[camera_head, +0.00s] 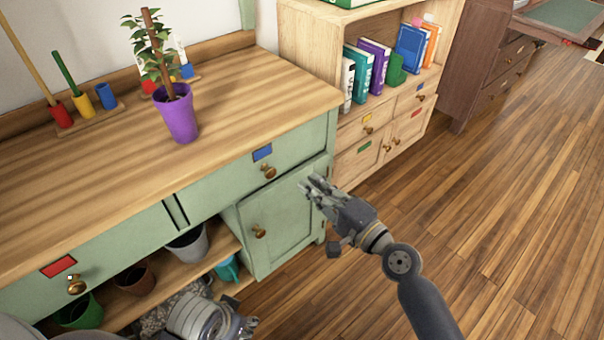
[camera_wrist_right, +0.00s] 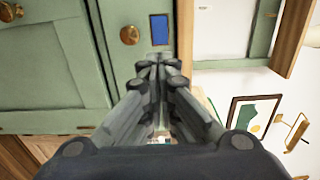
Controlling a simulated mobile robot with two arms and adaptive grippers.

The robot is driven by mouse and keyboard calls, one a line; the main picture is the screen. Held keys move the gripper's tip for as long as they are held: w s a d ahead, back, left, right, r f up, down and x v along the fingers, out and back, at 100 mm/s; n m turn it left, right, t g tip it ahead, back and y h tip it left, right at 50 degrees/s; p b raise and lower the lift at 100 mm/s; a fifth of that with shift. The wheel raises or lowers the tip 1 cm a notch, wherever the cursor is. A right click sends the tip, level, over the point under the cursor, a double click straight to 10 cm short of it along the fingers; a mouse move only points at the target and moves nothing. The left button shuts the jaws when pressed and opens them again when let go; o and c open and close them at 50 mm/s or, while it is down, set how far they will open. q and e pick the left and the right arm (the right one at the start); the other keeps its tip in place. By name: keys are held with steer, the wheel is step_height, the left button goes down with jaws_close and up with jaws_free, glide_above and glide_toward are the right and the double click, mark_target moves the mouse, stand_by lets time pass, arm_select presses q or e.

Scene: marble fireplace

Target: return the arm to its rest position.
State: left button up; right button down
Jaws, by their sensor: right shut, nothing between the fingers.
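My right arm reaches in from the lower right in the head view. Its gripper (camera_head: 312,188) is in front of the green cabinet's (camera_head: 290,215) right-hand door, below the blue-labelled drawer. In the right wrist view the fingers (camera_wrist_right: 158,68) meet at their tips, with nothing between them. The cabinet front with the blue label (camera_wrist_right: 159,29) and a brass knob (camera_wrist_right: 130,35) shows beyond them. My left arm shows at the bottom edge, its gripper (camera_head: 243,328) low before the open shelf; its fingers are not clear.
A purple pot (camera_head: 178,115) with a plant stands on the wooden worktop (camera_head: 235,100). Pots (camera_head: 188,245) and a teal cup (camera_head: 229,268) sit on the lower shelf. A bookcase (camera_head: 310,45) stands to the right of the cabinet. The wooden floor (camera_head: 500,200) at the right is clear.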

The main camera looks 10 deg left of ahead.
steer(key=shift+s+d, duration=0.3)
